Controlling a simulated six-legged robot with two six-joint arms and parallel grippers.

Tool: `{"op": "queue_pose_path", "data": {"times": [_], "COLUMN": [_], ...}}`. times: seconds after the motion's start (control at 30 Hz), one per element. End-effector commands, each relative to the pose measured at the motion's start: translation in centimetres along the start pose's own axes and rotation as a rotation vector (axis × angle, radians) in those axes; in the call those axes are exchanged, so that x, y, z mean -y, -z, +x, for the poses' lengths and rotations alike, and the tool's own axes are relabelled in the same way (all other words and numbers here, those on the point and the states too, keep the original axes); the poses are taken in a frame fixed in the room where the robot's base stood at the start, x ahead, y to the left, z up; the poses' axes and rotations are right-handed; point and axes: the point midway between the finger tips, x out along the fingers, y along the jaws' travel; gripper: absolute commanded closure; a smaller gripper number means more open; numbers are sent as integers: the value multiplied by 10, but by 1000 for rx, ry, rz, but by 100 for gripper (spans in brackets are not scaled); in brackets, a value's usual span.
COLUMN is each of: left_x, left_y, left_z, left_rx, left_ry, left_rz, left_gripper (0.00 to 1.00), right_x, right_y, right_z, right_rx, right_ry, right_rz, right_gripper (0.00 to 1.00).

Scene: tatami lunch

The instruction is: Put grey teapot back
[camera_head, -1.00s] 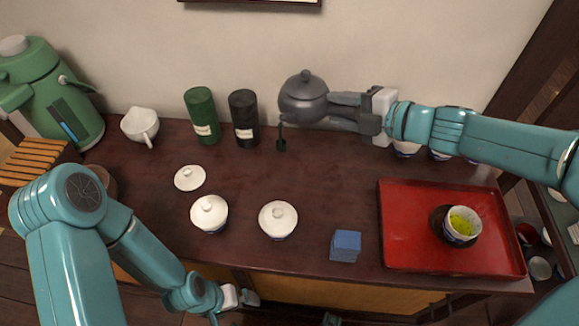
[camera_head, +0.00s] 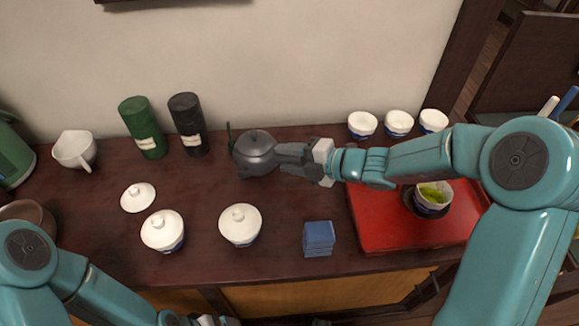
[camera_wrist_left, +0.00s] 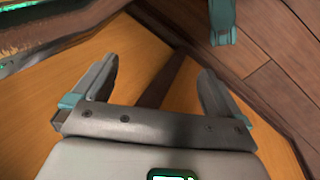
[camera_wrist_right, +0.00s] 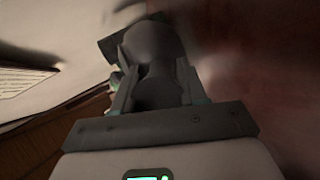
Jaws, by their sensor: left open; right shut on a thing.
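The grey teapot (camera_head: 255,152) is upright at the back middle of the dark counter, right of the black canister. It is low at the counter; I cannot tell whether its base touches. My right gripper (camera_head: 284,155) reaches it from the right and is shut on its side handle. In the right wrist view, the dark grey teapot (camera_wrist_right: 155,48) is blurred, with its handle between the fingers (camera_wrist_right: 156,90). My left gripper (camera_wrist_left: 158,85) is open and empty in front of the wooden cabinet face. It is mostly cut off at the bottom of the head view.
The black canister (camera_head: 187,124) and green canister (camera_head: 143,128) stand left. Lidded bowls (camera_head: 240,226), a blue block (camera_head: 319,238) and a red tray (camera_head: 365,225) are in front. White cups (camera_head: 362,125) line the back right.

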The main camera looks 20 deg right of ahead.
Motion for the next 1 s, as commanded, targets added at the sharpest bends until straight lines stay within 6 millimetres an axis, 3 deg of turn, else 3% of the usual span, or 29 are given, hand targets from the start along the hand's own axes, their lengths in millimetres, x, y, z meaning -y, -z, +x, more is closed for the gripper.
{"op": "queue_pose_path", "data": {"times": [0.13,0.53,0.57,0.6,1.0], "left_x": [2,4,3,3,2], "left_y": [0,0,0,0,0], "left_z": [7,11,9,9,4], "left_rx": [0,0,0,0,0], "left_ry": [0,0,0,0,0], "left_rz": [0,0,0,0,0], "left_gripper": [0,0,0,0,0], "right_x": [18,22,22,21,18], "right_y": [-3,-4,-3,-3,-3], "right_z": [8,9,8,8,3], "right_rx": [0,1,1,1,3], "right_ry": [-1,-2,1,1,0], "right_rz": [1,0,0,0,1], "right_gripper": [100,100,49,36,33]}}
